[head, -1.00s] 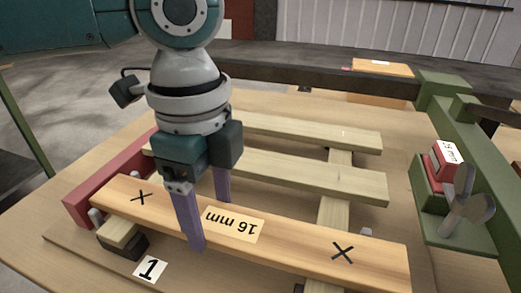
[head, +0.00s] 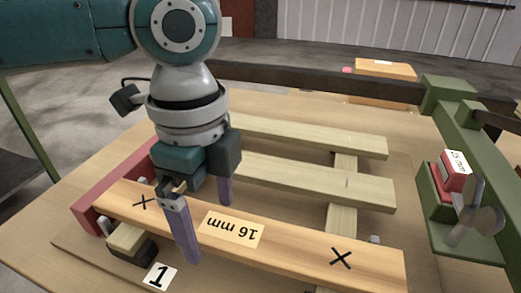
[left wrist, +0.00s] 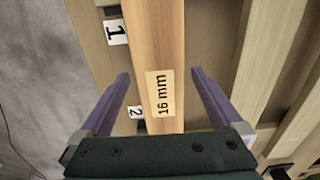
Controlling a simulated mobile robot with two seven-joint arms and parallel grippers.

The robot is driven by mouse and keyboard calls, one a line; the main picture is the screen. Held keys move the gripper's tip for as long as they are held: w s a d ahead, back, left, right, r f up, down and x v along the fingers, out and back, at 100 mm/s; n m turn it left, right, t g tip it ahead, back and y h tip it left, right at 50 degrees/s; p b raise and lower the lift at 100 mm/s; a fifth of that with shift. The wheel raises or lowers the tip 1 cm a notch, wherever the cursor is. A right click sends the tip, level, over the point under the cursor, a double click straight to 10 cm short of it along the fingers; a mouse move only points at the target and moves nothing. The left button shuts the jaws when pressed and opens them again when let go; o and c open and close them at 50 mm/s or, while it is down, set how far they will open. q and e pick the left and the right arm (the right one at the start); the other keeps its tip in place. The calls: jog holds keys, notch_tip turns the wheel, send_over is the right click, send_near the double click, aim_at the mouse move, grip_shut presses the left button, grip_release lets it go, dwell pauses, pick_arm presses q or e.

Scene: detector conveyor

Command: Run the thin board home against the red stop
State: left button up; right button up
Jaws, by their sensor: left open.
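The thin board (head: 285,245) is a light wooden plank with a "16 mm" label and two X marks. It lies across the slatted frame, and it also shows in the left wrist view (left wrist: 158,40). The red stop (head: 92,210) stands at the board's left end; I cannot tell whether they touch. My left gripper (head: 207,231) is open, one purple finger on the near side of the board and one on the far side. In the left wrist view the fingers (left wrist: 160,75) show clear gaps beside the board. My right gripper is not in view.
Two pale slats (head: 315,180) lie behind the board. A dark-and-wood block (head: 130,240) and a "1" card (head: 160,276) sit by its near left side. A green clamp (head: 460,235) with a red "15 mm" block (head: 455,165) stands at right.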

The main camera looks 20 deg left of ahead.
aim_at(211, 224)
pick_arm(q)
notch_tip(211, 224, up, 10)
jog(key=p, duration=0.2)
dwell(0.3)
jog(key=shift+s+d, duration=0.1)
